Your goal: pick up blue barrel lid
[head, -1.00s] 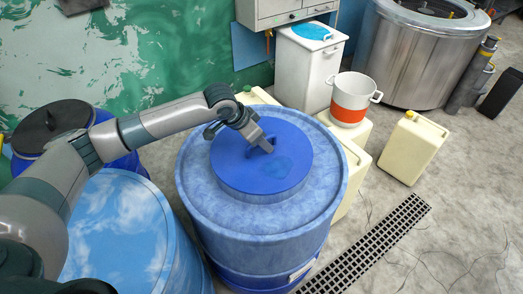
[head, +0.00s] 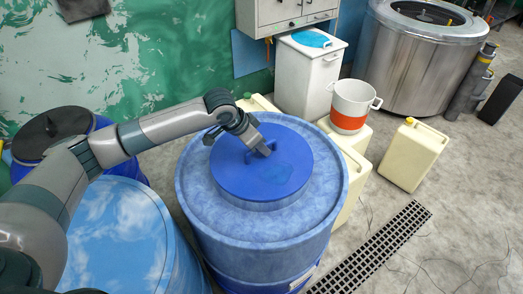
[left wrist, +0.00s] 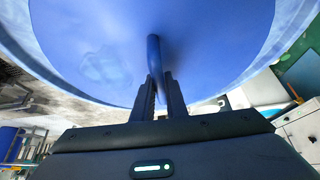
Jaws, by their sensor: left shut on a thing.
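The blue barrel lid (head: 235,178) is round and deep blue, and sits on top of a large blue barrel (head: 255,255) in the middle of the head view. My left gripper (head: 264,149) reaches in from the left over the lid. In the left wrist view its fingers (left wrist: 158,98) are shut on the lid's upright handle (left wrist: 154,55). The lid looks level and I see no gap under it. My right gripper is out of view.
A cloudy light-blue barrel (head: 120,235) stands close on the left, with a dark-lidded barrel (head: 55,130) behind it. Cream canisters (head: 412,155) and a white-and-orange pot (head: 350,105) stand at the right. A floor drain (head: 375,255) crosses the clearer floor at lower right.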

